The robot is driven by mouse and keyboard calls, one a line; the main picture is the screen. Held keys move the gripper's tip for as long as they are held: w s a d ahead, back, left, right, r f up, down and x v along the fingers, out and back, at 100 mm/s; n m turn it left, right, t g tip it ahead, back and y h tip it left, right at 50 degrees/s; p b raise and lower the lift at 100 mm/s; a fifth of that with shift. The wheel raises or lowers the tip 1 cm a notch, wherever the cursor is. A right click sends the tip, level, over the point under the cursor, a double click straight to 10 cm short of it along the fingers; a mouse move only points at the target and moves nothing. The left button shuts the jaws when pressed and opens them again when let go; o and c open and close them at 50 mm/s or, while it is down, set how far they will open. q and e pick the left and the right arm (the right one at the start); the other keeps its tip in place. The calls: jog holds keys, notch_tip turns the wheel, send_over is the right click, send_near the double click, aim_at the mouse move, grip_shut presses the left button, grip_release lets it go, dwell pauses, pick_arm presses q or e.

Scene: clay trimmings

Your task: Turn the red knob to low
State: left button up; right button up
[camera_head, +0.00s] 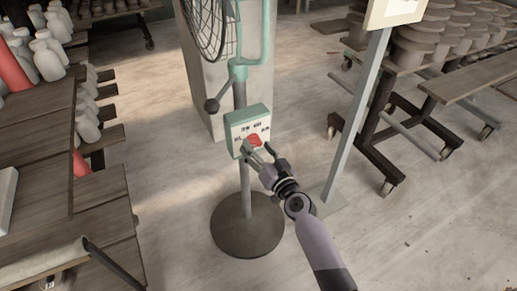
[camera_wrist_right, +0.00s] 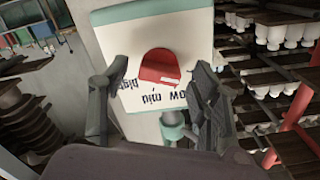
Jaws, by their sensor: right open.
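The red knob (camera_head: 254,140) sits on the front of a white control panel (camera_head: 236,134) in a green box on the pole of a standing fan (camera_head: 205,25). In the right wrist view the knob (camera_wrist_right: 160,68) lies between and beyond the two fingers, on the panel (camera_wrist_right: 115,18). Printed words below it seem to read "low", "mid" and "high", seen upside down and partly covered. My right gripper (camera_head: 264,151) is open, with its fingers around or just in front of the knob; I cannot tell whether they touch it. My left gripper is not in view.
The fan's round base (camera_head: 247,224) stands on the floor. A wooden bench (camera_head: 90,200) and shelves with pale bottles (camera_head: 48,62) are at the left. A grey post (camera_head: 357,110) stands right of the fan. Racks of stacked pots (camera_head: 420,45) are at the right. Open floor (camera_head: 430,230) lies at lower right.

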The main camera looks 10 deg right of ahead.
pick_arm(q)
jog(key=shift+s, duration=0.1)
pick_arm(e)
jog(key=c, duration=1.1)
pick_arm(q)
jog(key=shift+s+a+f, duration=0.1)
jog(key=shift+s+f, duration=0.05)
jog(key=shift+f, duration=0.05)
pick_arm(e)
jog(key=shift+c, duration=0.2)
